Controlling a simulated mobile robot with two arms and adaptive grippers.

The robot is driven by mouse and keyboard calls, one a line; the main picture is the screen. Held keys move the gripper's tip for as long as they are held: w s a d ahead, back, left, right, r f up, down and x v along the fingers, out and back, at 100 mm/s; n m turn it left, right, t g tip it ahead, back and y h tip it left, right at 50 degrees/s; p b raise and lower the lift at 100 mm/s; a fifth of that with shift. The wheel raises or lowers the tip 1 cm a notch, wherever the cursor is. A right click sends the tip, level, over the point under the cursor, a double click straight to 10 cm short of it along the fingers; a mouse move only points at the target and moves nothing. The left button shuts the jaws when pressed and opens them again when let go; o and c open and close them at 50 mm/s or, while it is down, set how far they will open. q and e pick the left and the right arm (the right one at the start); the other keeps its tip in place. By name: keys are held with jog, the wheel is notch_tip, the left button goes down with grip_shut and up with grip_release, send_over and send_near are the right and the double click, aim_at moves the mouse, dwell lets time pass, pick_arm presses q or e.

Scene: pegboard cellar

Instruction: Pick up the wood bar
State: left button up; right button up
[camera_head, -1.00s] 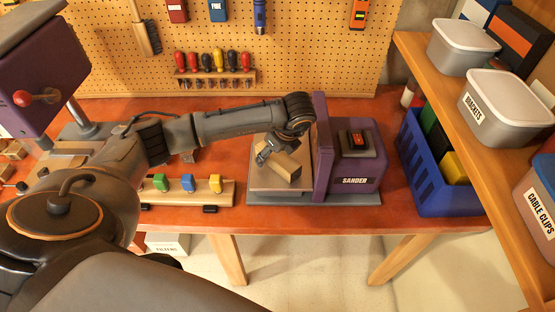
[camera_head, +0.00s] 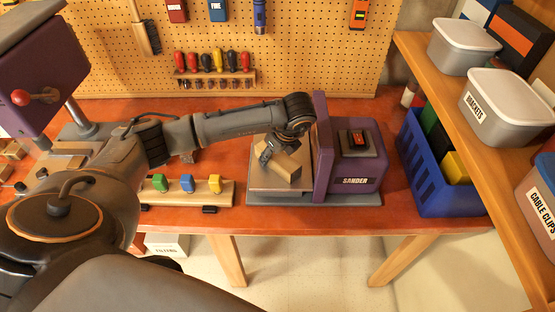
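The wood bar (camera_head: 286,166) is a pale block at the sander's table, lying at a slant in the picture. My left gripper (camera_head: 272,150) is over the bar's upper left part, pointing down. A dark finger shows against the bar's left side; the other finger is hidden, so I cannot tell whether the gripper is shut on it. Whether the bar rests on the table or is slightly raised is unclear. My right gripper is not in view.
The purple sander (camera_head: 355,165) stands just right of the bar. A rack with coloured clamps (camera_head: 187,184) lies left on the red bench. A blue bin (camera_head: 430,180) stands at right, beside a wooden shelf (camera_head: 480,140) with boxes. The pegboard (camera_head: 300,50) is behind.

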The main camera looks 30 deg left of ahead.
pick_arm(q)
grip_shut()
jog(key=shift+r, duration=0.1)
